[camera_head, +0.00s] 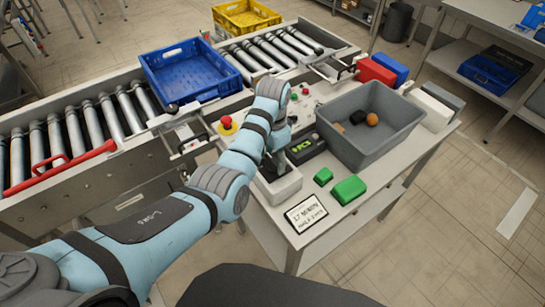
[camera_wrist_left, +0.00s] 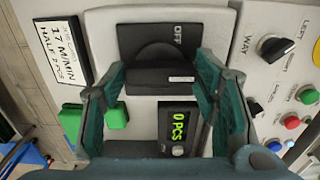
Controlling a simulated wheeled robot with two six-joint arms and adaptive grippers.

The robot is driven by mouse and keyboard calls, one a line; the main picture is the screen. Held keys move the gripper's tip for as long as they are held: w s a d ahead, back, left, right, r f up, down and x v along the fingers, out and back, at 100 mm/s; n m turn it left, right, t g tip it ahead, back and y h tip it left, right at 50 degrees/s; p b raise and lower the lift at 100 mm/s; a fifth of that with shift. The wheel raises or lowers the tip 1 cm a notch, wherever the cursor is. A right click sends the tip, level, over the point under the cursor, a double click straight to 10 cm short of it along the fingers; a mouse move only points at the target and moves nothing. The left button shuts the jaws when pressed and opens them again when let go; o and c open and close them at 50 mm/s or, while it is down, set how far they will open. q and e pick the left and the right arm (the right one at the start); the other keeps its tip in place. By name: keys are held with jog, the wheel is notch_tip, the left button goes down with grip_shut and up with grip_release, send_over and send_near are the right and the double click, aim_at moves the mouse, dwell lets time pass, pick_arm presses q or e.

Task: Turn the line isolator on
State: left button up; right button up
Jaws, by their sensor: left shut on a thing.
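The line isolator is a black rotary switch (camera_wrist_left: 155,58) on a pale panel, with OFF printed beside its knob in the left wrist view. My right gripper is in neither view.
A counter display (camera_wrist_left: 178,124) reads 0 PCS. Control buttons and a WAY selector (camera_wrist_left: 275,46) sit to the right. A grey bin (camera_head: 400,138), green blocks (camera_head: 348,190) and a 17 M/MIN sign (camera_head: 306,213) stand nearby. A blue crate (camera_head: 185,75) is on the conveyor.

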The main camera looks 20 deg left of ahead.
pick_arm(q)
jog(key=o, duration=1.2)
jog(key=shift+c, duration=0.2)
